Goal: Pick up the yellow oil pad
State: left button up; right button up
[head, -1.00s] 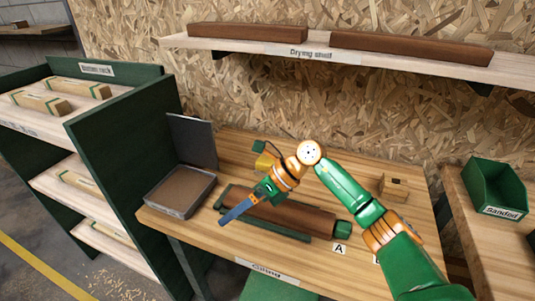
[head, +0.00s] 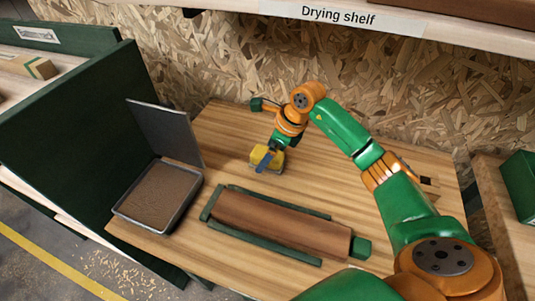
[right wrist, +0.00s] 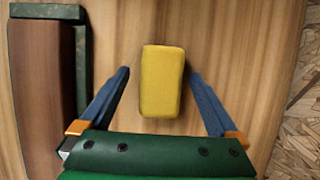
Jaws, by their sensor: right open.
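The yellow oil pad (head: 263,157) lies on the wooden bench behind the clamped brown board, partly hidden by my right gripper in the head view. In the right wrist view the yellow oil pad (right wrist: 162,81) shows whole, a rounded block between the two blue fingers. My right gripper (right wrist: 160,80) is open, with a finger on either side of the pad and a gap on both sides. In the head view my right gripper (head: 266,160) points down at the pad. My left gripper is not in view.
A brown board (head: 280,222) lies in a green holder (head: 265,249) in front of the pad. An open grey box (head: 158,195) with its lid up stands at the left. A chipboard wall (head: 240,75) and a drying shelf (head: 440,25) are behind. Bare bench (head: 225,130) surrounds the pad.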

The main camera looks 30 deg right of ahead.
jog(key=shift+w+f, duration=0.2)
jog(key=shift+s+r, duration=0.1)
jog(key=shift+s, duration=0.05)
jog(key=c, duration=1.5)
notch_tip(320, 180, up, 3)
jog(key=shift+f+b, duration=0.1)
jog(key=shift+b, duration=0.7)
jog(key=s+r, duration=0.3)
jog(key=s, duration=0.1)
jog(key=s+a+r+b, duration=0.1)
jog(key=s+r, duration=0.2)
jog(key=s, duration=0.2)
jog(key=s+a+r+b, duration=0.1)
jog(key=s+r, duration=0.3)
jog(key=shift+s+r, duration=0.1)
jog(key=shift+s, duration=0.3)
jog(key=o, duration=0.8)
jog(key=c, duration=0.6)
